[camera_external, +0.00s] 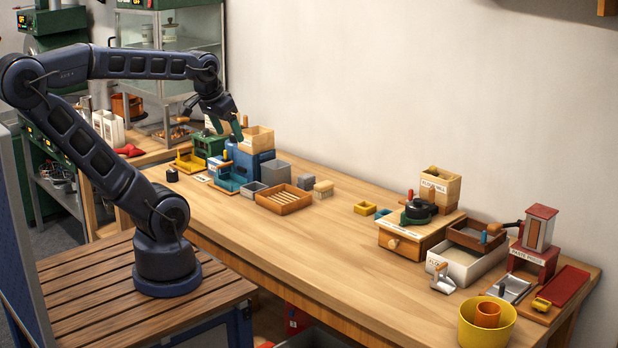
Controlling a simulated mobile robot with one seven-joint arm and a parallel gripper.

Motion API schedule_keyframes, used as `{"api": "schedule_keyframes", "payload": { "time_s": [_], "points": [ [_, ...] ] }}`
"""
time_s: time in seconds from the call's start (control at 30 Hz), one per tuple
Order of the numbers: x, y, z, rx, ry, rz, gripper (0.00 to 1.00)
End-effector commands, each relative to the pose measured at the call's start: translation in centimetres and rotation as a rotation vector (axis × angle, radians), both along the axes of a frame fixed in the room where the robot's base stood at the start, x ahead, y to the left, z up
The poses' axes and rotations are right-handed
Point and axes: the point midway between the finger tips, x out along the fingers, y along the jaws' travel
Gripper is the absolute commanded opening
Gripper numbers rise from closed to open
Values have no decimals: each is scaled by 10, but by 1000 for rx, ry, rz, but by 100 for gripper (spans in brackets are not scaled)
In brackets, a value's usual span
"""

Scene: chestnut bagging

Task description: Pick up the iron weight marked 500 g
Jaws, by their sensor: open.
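A small dark block-like piece (172,174) stands alone near the left end of the long wooden table. It may be the iron weight, but it is too small for me to read any 500 g mark. My gripper (213,127) is open with its fingers spread, above the cluster of machines at the table's left back. It is up and to the right of the dark piece in the picture. No object shows between the fingers.
Yellow, green and blue machines (228,178) crowd the table's left back. The table's middle front (300,250) is clear. A mill (415,236) and a yellow bucket (468,330) stand right.

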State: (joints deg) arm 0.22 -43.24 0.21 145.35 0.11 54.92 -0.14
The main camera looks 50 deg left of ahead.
Motion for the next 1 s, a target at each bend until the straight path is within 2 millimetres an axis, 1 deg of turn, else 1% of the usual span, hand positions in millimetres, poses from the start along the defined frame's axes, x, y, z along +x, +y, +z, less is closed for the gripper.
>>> {"api": "schedule_keyframes", "payload": {
  "time_s": [0.03,0.07,0.1,0.37,0.47,0.57,0.67,0.87,1.0],
  "points": [
    [0,0,0,0,0,0,74],
    [0,0,0,0,0,0,71],
    [0,0,0,0,0,0,64],
    [0,0,0,0,0,1,64],
    [5,3,2,-3,6,16,64],
    [17,10,6,-9,22,57,64],
    [36,23,10,-19,46,120,64],
    [78,58,16,-47,96,262,64],
    [105,87,16,-68,129,361,64]
  ]
}}
